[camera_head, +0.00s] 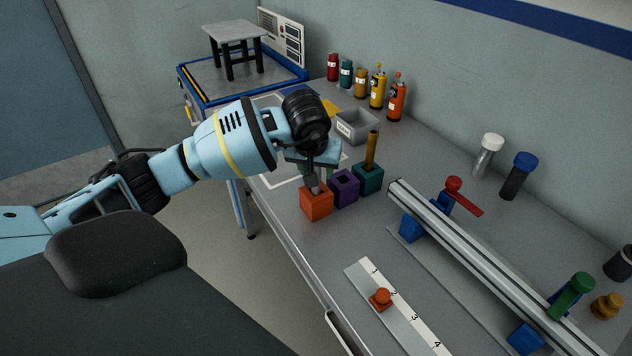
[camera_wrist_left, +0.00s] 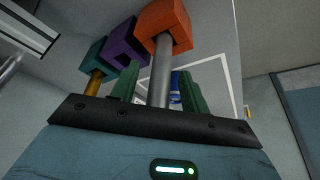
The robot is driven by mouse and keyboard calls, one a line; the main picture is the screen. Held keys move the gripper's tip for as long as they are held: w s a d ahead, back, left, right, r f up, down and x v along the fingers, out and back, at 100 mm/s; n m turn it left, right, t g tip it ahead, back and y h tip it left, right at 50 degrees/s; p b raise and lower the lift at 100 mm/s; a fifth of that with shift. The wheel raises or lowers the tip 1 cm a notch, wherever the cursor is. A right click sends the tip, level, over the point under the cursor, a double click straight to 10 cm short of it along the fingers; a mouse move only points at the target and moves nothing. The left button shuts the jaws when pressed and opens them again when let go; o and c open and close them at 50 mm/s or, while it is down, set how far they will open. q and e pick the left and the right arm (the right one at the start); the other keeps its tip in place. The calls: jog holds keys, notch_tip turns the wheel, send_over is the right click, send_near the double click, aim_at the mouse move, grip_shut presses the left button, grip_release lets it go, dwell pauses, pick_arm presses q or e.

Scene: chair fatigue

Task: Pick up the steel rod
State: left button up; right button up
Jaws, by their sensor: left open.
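The steel rod (camera_wrist_left: 162,72) is a plain grey cylinder standing in the orange block (camera_head: 316,206). In the head view only a short grey piece of the rod (camera_head: 314,184) shows below my gripper. My left gripper (camera_head: 315,168) is over the orange block, pointing down, and is open. In the left wrist view the rod stands between the two green fingers of my left gripper (camera_wrist_left: 160,88), with a visible gap on either side. The upper part of the rod is hidden by the gripper body. My right gripper is not in view.
Beside the orange block stand a purple block (camera_head: 345,190) and a teal block (camera_head: 368,180) holding a brass-coloured rod (camera_head: 371,150). A grey bin (camera_head: 357,127) is behind. A long metal rail (camera_head: 470,255) and a numbered strip (camera_head: 410,312) lie to the right.

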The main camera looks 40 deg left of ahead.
pick_arm(q)
jog(key=shift+c, duration=0.5)
grip_shut()
